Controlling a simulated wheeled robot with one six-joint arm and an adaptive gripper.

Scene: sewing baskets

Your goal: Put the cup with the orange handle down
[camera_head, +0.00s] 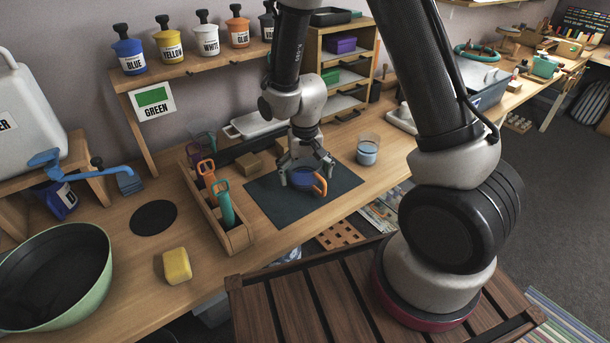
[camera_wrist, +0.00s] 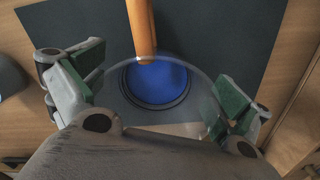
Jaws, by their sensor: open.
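The cup with the orange handle (camera_head: 319,185) is at the dark mat (camera_head: 270,204) on the workbench, below my gripper. In the wrist view it shows a clear round rim, a blue inside or base (camera_wrist: 157,82) and the orange handle (camera_wrist: 141,30) pointing to the top of the picture. My gripper (camera_head: 305,176) is open, with its fingers on either side of the cup. In the wrist view the green finger pads (camera_wrist: 160,85) stand apart at the left and right of the rim. Whether the cup's base touches the mat is hard to tell.
A glass with bluish liquid (camera_head: 367,150) stands right of the mat. A wooden caddy (camera_head: 236,238) with orange- and teal-handled items stands left of it. Small cardboard boxes (camera_head: 248,165) are behind. A yellow sponge (camera_head: 177,266) and green bowl (camera_head: 104,262) are farther left. The mat's front is clear.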

